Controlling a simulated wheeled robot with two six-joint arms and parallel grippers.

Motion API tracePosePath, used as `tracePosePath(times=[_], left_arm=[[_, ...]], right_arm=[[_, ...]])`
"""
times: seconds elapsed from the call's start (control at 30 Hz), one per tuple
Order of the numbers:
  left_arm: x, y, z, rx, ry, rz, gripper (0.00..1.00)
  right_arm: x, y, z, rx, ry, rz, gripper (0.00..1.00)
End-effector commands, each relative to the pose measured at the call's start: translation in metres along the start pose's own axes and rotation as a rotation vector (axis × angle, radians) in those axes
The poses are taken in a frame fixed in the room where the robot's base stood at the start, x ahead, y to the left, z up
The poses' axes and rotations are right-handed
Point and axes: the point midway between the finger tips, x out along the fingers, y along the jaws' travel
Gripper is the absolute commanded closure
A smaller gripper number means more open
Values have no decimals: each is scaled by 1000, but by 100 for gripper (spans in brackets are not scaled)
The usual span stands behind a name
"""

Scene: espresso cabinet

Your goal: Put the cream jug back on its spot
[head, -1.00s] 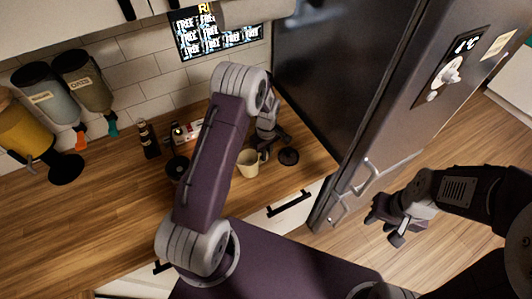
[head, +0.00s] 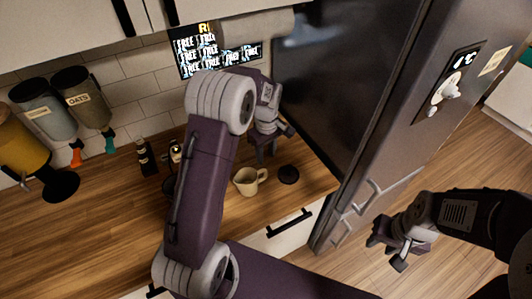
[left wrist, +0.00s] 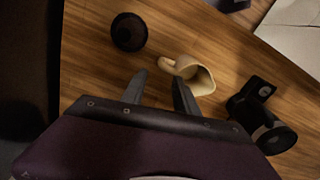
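The cream jug (head: 247,182) stands on the wooden counter, its handle on the right side in the head view. My right gripper (head: 388,254) is open and empty, away from the counter.
A black device (left wrist: 262,115) stands beside the jug in the left wrist view. Dark bottles (head: 146,157) stand by the tiled wall. Dispensers (head: 84,98) hang at the left. The fridge (head: 395,110) bounds the counter on the right. The front left counter is clear.

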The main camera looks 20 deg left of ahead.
Motion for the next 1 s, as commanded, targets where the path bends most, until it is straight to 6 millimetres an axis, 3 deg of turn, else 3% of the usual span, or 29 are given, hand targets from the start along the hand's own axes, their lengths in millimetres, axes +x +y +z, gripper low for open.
tracePosePath(times=[0.1, 0.33, 0.5, 0.7, 0.8, 1.0], left_arm=[[-12, 0, 0, 0, 1, 1, 64], [-18, -7, 7, 54, 0, 5, 64], [-25, -61, 55, 482, 21, 46, 64], [-19, -129, 104, 933, 63, 78, 64], [-16, -143, 114, 1023, 74, 81, 64], [-15, -145, 115, 1039, 74, 80, 64]], right_arm=[[2, 0, 0, 0, 0, 0, 64], [2, 0, 0, 0, 0, 0, 64], [2, 0, 0, 0, 0, 0, 64], [2, 0, 0, 0, 0, 0, 64], [2, 0, 0, 0, 0, 0, 64], [2, 0, 0, 0, 0, 0, 64]])
